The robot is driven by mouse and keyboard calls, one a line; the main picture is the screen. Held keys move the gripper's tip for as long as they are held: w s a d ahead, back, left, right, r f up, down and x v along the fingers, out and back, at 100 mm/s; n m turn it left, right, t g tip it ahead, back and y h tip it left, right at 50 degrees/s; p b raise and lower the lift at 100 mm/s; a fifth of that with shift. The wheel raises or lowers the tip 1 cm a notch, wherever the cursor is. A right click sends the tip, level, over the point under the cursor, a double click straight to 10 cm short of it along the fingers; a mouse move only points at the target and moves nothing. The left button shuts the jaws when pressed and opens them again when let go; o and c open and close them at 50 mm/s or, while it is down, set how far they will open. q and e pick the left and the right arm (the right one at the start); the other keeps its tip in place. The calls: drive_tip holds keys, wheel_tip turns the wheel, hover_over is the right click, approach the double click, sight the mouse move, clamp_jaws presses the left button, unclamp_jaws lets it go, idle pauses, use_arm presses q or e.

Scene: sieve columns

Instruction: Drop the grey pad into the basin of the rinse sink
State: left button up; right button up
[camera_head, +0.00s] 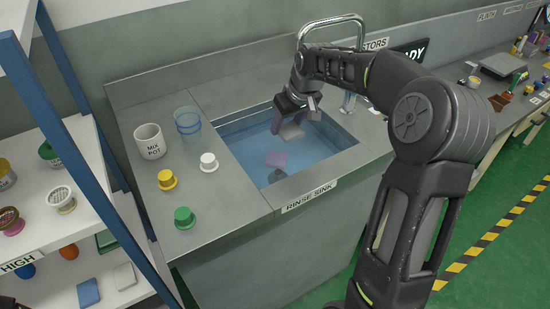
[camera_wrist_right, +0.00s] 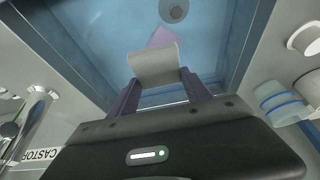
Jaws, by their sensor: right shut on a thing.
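My right gripper (camera_head: 293,119) is shut on the grey pad (camera_head: 291,132) and holds it over the blue basin (camera_head: 245,151) of the rinse sink (camera_head: 308,197). In the right wrist view, the grey pad (camera_wrist_right: 155,63) sits between the two purple fingers of my right gripper (camera_wrist_right: 161,88), with the basin floor (camera_wrist_right: 115,30) beyond it. A purple pad (camera_head: 276,159) lies in the basin near the dark drain (camera_head: 279,175); part of it shows behind the grey pad (camera_wrist_right: 162,36). My left gripper is not in view.
A curved tap (camera_head: 333,20) rises behind the basin. The mix pot (camera_head: 149,142), a clear blue cup (camera_head: 187,122) and yellow, white and green knob-shaped pieces (camera_head: 208,162) stand on the counter left of the basin. A blue-framed shelf (camera_head: 80,115) stands at the left.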

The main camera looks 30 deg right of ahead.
drive_tip(key=shift+f, duration=0.55)
drive_tip(key=shift+w+f, duration=0.1)
drive_tip(key=shift+w, duration=0.1)
drive_tip(key=shift+f, duration=2.5)
wheel_tip(320, 180, down, 5)
